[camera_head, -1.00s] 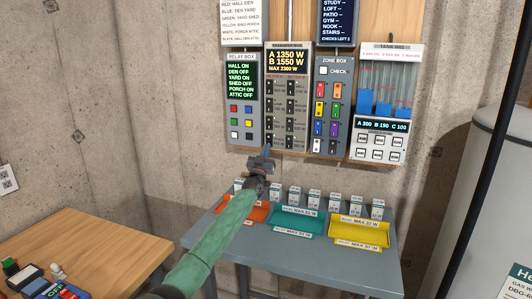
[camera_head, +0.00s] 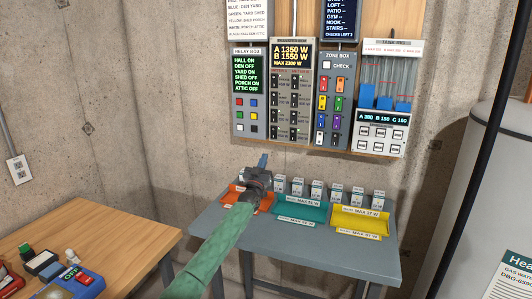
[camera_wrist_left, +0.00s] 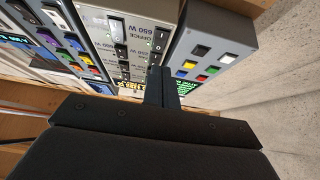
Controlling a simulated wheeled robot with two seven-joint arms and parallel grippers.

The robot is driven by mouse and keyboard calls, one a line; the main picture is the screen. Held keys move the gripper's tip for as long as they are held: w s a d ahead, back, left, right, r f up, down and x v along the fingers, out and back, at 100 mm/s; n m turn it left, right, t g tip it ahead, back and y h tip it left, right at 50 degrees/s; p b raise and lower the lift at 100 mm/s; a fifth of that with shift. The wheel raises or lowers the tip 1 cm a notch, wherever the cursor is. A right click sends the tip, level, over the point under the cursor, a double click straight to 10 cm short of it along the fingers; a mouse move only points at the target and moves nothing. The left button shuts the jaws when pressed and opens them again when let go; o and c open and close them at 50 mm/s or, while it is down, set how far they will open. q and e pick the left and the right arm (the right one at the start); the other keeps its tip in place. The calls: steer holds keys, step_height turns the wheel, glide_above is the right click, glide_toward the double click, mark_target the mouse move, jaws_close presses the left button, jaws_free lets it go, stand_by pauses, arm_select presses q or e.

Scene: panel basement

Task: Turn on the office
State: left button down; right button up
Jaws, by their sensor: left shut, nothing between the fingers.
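The breaker box (camera_head: 292,92) hangs mid-board, with two columns of black switches under a display reading A 1350 W, B 1550 W, MAX 2300 W. In the left wrist view, an OFFICE label (camera_wrist_left: 138,42) shows beside a black rocker switch (camera_wrist_left: 160,40) marked 650 W. Its on or off position is unclear. My left gripper (camera_head: 263,161) is shut and empty, pointing up just below the board's lower edge. In the wrist view its fingertips (camera_wrist_left: 160,75) appear close to that switch; whether they touch is unclear. My right gripper is not in view.
The relay box (camera_head: 248,94) is left of the breaker box, the zone box (camera_head: 334,100) and tank rig (camera_head: 384,96) right. Below stands a grey table (camera_head: 375,262) with orange, teal and yellow trays. A wooden table (camera_head: 110,228) is at left.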

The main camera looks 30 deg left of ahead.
arm_select(q)
steer(key=shift+s+d+f, duration=0.25)
steer(key=shift+s+f, duration=0.7)
steer(key=shift+f, duration=0.25)
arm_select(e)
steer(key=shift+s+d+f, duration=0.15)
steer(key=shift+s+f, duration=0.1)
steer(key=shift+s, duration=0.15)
arm_select(q)
steer(key=shift+w+f, duration=0.1)
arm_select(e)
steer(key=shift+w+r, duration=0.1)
